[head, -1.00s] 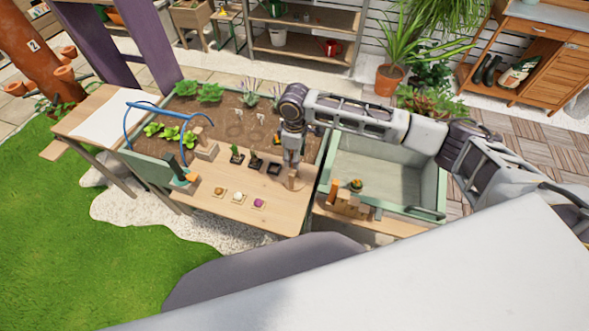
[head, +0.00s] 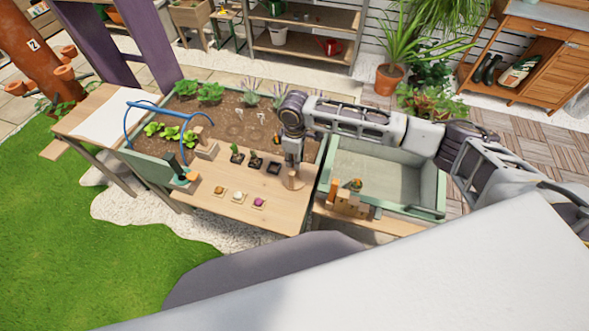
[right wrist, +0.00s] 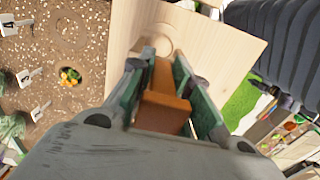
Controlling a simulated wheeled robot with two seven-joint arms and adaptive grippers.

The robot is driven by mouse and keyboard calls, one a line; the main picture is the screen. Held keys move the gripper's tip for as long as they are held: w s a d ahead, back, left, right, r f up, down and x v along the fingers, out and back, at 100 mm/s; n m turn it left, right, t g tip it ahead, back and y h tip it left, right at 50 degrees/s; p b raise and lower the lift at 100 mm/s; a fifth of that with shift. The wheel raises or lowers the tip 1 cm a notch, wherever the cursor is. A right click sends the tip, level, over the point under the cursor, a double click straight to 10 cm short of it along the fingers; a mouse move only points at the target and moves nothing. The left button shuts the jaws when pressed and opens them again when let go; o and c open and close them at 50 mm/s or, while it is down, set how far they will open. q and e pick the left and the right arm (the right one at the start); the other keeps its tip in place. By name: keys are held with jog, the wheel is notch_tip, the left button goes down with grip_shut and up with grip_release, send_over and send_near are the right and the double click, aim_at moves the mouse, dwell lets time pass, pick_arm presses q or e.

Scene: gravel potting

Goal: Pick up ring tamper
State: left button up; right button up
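The wooden ring tamper (head: 293,182) stands upright at the right end of the potting table, below my right gripper. My right gripper (head: 293,163) points down over it. In the right wrist view the tamper's orange-brown wooden handle (right wrist: 163,112) fills the gap between the green-grey fingers of the right gripper (right wrist: 164,62), which look shut on it. The tamper's lower end is largely hidden there by the handle and fingers. My left gripper is not in view.
A soil bed (head: 225,115) lies behind. A pale green bin (head: 385,170) stands to the right, with wooden tools (head: 348,203) in front.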

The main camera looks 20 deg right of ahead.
grip_shut()
jog(key=shift+r, duration=0.1)
jog(key=shift+r+b, duration=0.4)
jog(key=shift+r, duration=4.55)
